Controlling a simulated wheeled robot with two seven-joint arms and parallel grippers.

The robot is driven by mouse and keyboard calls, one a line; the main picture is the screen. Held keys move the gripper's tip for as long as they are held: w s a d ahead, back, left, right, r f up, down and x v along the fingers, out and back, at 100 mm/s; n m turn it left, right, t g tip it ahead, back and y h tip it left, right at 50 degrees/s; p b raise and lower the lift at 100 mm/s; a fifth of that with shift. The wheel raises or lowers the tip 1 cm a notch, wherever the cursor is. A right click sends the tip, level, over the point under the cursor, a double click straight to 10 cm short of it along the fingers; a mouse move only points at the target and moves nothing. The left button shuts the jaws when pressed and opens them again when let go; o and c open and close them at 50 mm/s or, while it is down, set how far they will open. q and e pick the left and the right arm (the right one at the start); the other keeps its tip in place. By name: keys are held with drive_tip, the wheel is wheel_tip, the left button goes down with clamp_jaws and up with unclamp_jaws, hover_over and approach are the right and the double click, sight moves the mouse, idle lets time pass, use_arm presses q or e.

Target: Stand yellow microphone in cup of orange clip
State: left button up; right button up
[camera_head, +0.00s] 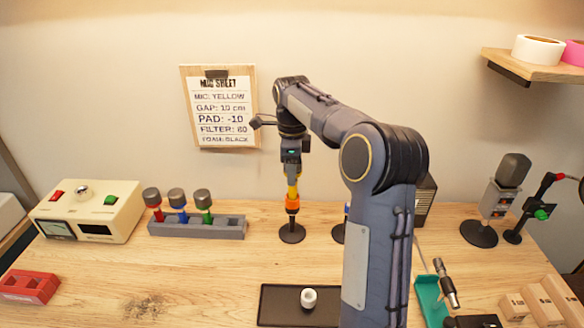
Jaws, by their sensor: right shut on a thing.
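My right gripper (291,168) points down at the middle of the table's back and is shut on the yellow microphone (292,188). The microphone is upright, its upper part hidden by the gripper. Its lower end meets the orange clip (292,204) with no clear gap showing; I cannot tell how deep it sits in the cup. The clip is on a short black stand with a round base (292,234). My left gripper is not in view.
A grey rack (198,228) with red, blue and green microphones stands left of the stand. A black tray (275,308) holding a white ring (309,298) lies in front. My right arm hides part of another stand (338,232). A mic sheet (219,108) hangs behind.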

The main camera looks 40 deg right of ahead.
drive_tip(key=o, duration=1.2)
drive_tip(key=shift+o, duration=0.2)
wheel_tip(320, 180, up, 8)
drive_tip(key=shift+f, duration=0.15)
drive_tip(key=shift+s, duration=0.1)
